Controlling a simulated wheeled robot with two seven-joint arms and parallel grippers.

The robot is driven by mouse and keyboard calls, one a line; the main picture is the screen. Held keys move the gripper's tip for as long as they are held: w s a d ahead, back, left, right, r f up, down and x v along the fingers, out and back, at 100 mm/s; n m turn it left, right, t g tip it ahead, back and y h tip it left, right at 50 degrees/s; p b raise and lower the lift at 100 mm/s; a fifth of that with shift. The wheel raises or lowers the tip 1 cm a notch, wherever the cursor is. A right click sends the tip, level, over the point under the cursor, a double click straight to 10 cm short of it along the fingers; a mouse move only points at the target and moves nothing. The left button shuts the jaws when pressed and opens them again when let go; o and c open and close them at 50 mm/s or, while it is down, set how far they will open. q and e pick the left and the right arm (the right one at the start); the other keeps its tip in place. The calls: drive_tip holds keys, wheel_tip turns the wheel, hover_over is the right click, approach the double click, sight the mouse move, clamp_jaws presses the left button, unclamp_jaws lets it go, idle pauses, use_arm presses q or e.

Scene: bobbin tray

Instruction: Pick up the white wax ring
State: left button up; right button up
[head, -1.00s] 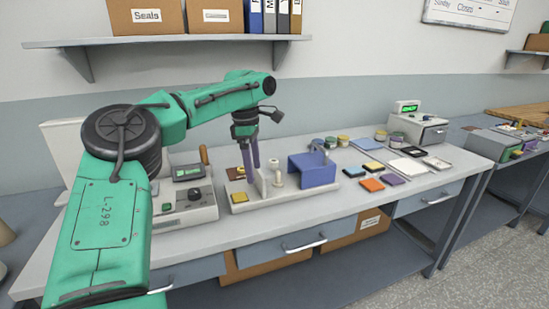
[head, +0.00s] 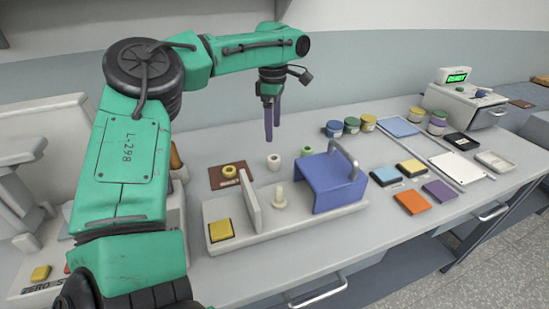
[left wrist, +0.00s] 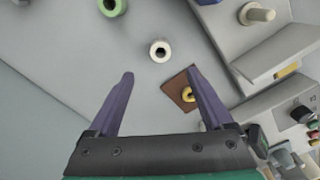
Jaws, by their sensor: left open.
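The white wax ring (head: 273,162) stands on the bench behind the fixture, between a yellow ring (head: 229,171) on a brown pad and a green ring (head: 307,151). In the left wrist view the white ring (left wrist: 160,50) lies ahead of the fingertips, roughly midway between their lines, with its dark hole facing the camera. My left gripper (head: 268,140) is open with purple fingers pointing down, apart from the white ring. The fingers also show in the left wrist view (left wrist: 160,72), with nothing between them. My right gripper is out of view.
A pale fixture (head: 285,227) with an upright plate, a peg, a yellow pad and a blue bracket (head: 328,185) stands in front of the rings. Several jars (head: 351,125) and coloured pads stand to the right. Bare bench surrounds the white ring.

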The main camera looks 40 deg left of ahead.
use_arm(q)
hover_over(274, 157)
drive_tip(key=s, duration=0.2)
wheel_tip(274, 157, down, 4)
drive_tip(key=f, duration=0.2)
drive_tip(key=f+p, duration=0.1)
drive_tip(key=f, duration=0.1)
drive_tip(key=w+d+f, duration=0.1)
drive_tip(key=f, duration=0.2)
drive_tip(key=shift+a+f, duration=0.15)
drive_tip(key=shift+f, duration=0.1)
drive_tip(key=c, duration=1.2)
clamp_jaws()
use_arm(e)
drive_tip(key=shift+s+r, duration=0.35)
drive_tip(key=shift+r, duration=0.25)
use_arm(q)
drive_tip(key=shift+r, duration=0.15)
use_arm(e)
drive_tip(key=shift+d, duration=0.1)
